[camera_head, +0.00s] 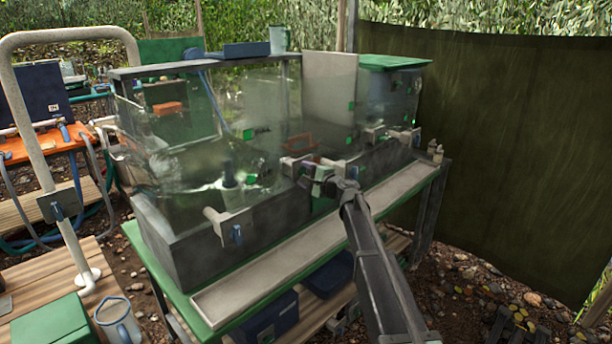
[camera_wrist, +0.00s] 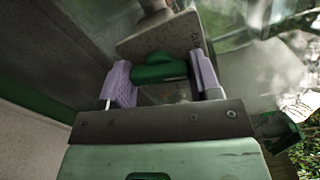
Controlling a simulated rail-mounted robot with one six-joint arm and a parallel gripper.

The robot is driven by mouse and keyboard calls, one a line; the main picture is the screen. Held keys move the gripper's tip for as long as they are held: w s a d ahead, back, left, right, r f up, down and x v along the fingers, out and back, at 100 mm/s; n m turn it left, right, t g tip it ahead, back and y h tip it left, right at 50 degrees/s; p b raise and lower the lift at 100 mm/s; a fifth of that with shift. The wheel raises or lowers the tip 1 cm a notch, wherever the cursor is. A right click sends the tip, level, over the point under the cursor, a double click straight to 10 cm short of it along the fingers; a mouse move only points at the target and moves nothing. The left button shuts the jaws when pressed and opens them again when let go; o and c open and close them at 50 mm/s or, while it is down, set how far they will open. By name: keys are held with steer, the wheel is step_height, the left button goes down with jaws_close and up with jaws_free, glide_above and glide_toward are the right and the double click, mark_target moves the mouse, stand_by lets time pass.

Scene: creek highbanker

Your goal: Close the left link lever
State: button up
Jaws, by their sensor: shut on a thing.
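My gripper (camera_wrist: 163,80) shows in the wrist view with its two lavender fingers on either side of a green lever handle (camera_wrist: 160,68). It is shut on that handle. The handle sits in front of a grey plate (camera_wrist: 155,38). In the head view my gripper (camera_head: 322,178) reaches the middle of the front of the clear-walled tank, and the lever there is mostly hidden behind it. Another lever with a blue handle (camera_head: 237,235) hangs from a pale bracket (camera_head: 228,222) at the left of the tank front. I cannot tell which lever is the left link lever.
The clear tank (camera_head: 180,245) with a dark base stands on a green-edged table. A long pale tray (camera_head: 290,262) runs along its front under my arm. More pale fittings (camera_head: 390,136) are at the right. A dark tarp (camera_head: 490,140) hangs at the right.

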steer(key=shift+n, duration=1.4)
steer(key=o, duration=0.9)
steer(key=v, duration=1)
steer(key=shift+s+d, duration=0.25)
steer(key=shift+s, duration=0.1)
